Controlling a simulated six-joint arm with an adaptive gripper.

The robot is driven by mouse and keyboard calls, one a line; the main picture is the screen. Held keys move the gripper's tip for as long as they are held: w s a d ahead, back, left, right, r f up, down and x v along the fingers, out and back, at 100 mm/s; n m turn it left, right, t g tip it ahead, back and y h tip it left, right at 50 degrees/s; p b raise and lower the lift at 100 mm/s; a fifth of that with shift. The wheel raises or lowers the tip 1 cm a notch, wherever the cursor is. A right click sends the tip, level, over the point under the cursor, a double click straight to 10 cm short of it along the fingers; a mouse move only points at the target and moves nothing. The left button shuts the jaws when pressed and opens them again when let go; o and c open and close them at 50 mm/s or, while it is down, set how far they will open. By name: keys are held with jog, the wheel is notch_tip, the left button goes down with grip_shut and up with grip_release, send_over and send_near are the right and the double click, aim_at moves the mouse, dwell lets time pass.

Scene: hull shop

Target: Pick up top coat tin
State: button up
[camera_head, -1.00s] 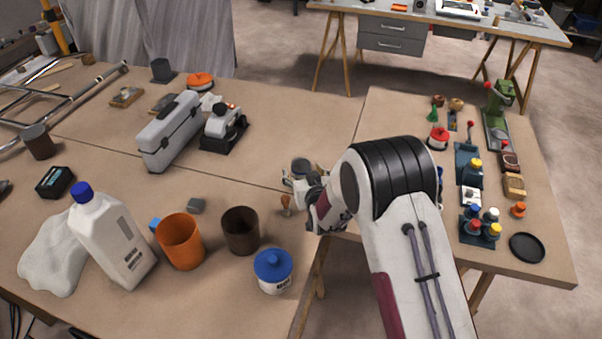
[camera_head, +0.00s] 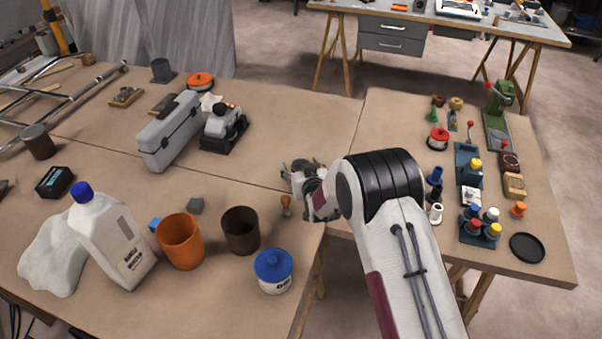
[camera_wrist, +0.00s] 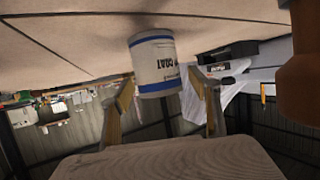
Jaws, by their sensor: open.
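In the wrist view a white tin (camera_wrist: 156,68) with blue bands and the upside-down word "COAT" shows ahead, between the fingers in the picture. My gripper (camera_wrist: 164,82) is open, with one finger to each side of the tin, and I see no contact. In the head view my gripper (camera_head: 290,174) is low over the left table near its right edge. There the tin is mostly or wholly hidden by the gripper, and I cannot make it out clearly.
A small brown-handled tool (camera_head: 286,205) stands close to my gripper. A grey toolbox (camera_head: 171,133) lies behind left. Table space behind the gripper is clear.

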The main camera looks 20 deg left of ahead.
jog(key=c, duration=1.5)
jog(key=shift+o, duration=0.2)
jog(key=shift+r, duration=0.15)
jog(key=shift+r, duration=4.9)
